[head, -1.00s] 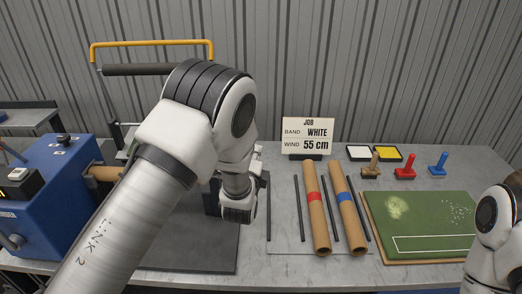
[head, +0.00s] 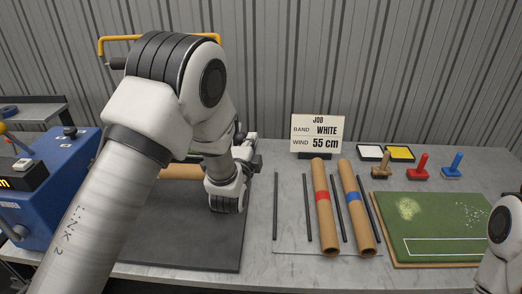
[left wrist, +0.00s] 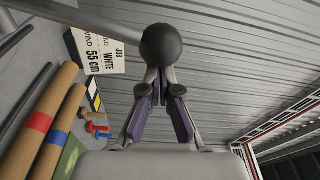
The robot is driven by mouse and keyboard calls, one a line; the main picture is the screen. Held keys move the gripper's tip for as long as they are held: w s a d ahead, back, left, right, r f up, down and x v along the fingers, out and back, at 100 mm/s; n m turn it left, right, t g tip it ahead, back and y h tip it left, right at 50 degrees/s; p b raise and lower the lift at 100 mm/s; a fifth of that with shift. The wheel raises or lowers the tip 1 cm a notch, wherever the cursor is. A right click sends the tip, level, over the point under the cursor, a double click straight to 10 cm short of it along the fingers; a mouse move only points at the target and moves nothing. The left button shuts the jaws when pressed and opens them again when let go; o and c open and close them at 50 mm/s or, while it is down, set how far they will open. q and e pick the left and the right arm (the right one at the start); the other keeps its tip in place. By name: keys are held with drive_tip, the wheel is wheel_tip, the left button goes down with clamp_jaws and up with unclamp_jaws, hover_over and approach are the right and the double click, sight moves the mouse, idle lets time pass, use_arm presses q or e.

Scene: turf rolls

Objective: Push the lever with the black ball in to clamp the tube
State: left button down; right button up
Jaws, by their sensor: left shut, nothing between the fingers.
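The black ball (left wrist: 161,44) sits on the end of a grey lever rod (left wrist: 92,14) in the left wrist view. My left gripper (left wrist: 160,88) is shut and empty, its fingertips close to the ball; I cannot tell whether they touch. In the head view my left gripper (head: 250,150) is mostly hidden beyond my wrist, and I cannot make out the lever there. A brown tube (head: 182,172) shows partly behind my left arm, to the right of the blue winder (head: 62,165). The fingers of my right gripper are not in view.
Two loose tubes, with a red band (head: 322,198) and a blue band (head: 354,197), lie right of my left wrist. A job sign (head: 317,134) stands behind them. A green turf board (head: 435,225) and stamps are at the right. A dark mat (head: 190,250) lies below my arm.

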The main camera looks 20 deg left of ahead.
use_arm(q)
drive_tip(key=s+a+n+b, duration=0.2)
drive_tip(key=a+n+b, duration=0.2)
drive_tip(key=a+n, duration=0.2)
drive_tip(key=shift+a+r+t, duration=0.3)
drive_tip(key=shift+r+t, duration=0.1)
drive_tip(key=shift+r, duration=0.05)
drive_tip(key=shift+a+y, duration=0.1)
drive_tip(key=shift+y, duration=0.2)
